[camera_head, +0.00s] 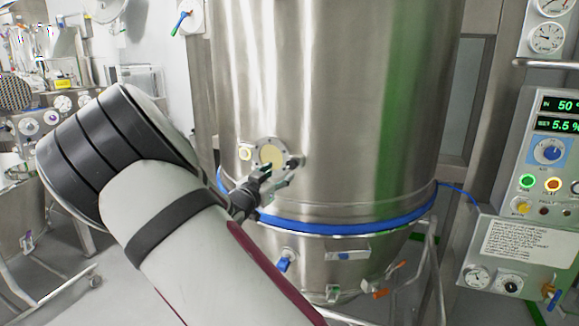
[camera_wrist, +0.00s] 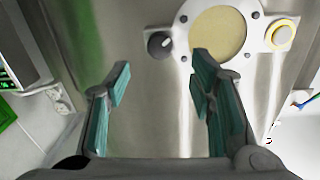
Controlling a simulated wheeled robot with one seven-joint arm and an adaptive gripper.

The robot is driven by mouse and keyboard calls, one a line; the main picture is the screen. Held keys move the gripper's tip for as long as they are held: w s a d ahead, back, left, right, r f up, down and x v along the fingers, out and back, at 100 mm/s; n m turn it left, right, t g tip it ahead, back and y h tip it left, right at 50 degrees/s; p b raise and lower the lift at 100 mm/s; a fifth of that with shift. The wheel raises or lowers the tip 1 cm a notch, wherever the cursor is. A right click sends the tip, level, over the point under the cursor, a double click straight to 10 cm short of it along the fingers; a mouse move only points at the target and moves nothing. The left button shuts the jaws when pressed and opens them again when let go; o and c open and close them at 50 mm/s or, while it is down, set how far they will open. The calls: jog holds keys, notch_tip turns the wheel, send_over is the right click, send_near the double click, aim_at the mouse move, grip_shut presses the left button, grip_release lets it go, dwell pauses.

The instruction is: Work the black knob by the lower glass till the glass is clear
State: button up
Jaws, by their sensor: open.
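The lower glass (camera_head: 271,155) is a round window in a bolted steel flange on the vessel wall; it looks covered in pale tan. It also shows at the top of the wrist view (camera_wrist: 218,33). The black knob (camera_wrist: 158,44) sits on the flange's left side in the wrist view, with a pale mark on it. In the head view the knob's side of the flange is close to my fingers. My gripper (camera_head: 281,168) is open and empty in front of the flange. In the wrist view its fingertips (camera_wrist: 161,62) are apart, with the knob just beyond the gap between them.
A yellowish round fitting (camera_wrist: 281,35) is on the flange's other side. The steel vessel (camera_head: 330,90) has a blue band (camera_head: 340,227) below the glass. A control panel (camera_head: 545,170) with gauges stands at right. The vessel wall beside the knob is bare.

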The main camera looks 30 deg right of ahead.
aim_at(290, 164)
jog(key=x, duration=0.8)
jog(key=c, duration=1.2)
